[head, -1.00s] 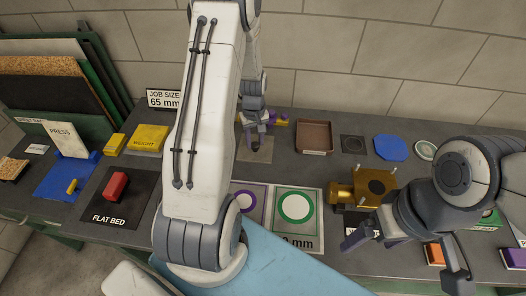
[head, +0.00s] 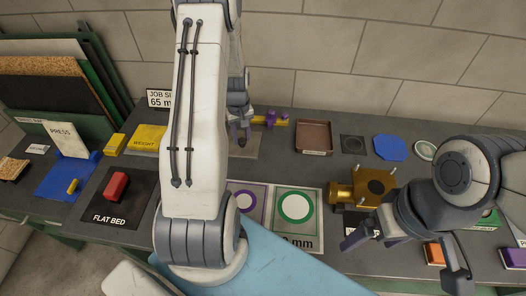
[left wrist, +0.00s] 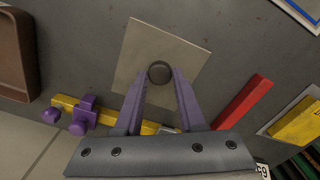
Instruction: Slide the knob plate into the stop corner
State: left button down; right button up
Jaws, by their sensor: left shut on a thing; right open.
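The knob plate (left wrist: 139,50) is a flat beige square with a dark round knob (left wrist: 159,72). My left gripper (left wrist: 160,80) has its purple fingers shut on the knob. In the head view the plate (head: 247,148) lies flat on the bench, partly behind my left arm and gripper (head: 241,138). A yellow bar (left wrist: 66,103) with purple knobs and a red bar (left wrist: 246,100) run toward a corner, which my gripper hides. The plate is apart from the red bar; its contact with the yellow bar is unclear. My right gripper (head: 405,262) is open and empty.
A brown tray (head: 314,138) stands right of the yellow bar (head: 268,120). A yellow weight (head: 148,139) and a red block on the flat bed (head: 116,186) are to the left. A brass fixture (head: 372,184) stands near my right gripper. Bare bench surrounds the plate's far side.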

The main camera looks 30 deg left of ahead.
pick_arm(q)
jog(key=shift+s+a, duration=0.2)
jog(key=shift+a, duration=0.85)
jog(key=shift+s+a, duration=0.15)
jog(key=shift+a, duration=0.9)
jog(key=shift+s+a, duration=0.2)
jog(key=shift+a, duration=0.85)
jog(key=shift+a, duration=0.15)
jog(key=shift+w+a, duration=0.2)
jog(key=shift+a, duration=0.35)
jog(key=shift+w+a, duration=0.2)
jog(key=shift+a, duration=0.3)
jog(key=shift+s+a, duration=0.25)
jog(key=shift+a, duration=0.3)
jog(key=shift+w+a, duration=0.35)
jog(key=shift+w, duration=0.2)
jog(key=shift+c, duration=2.1)
grip_release()
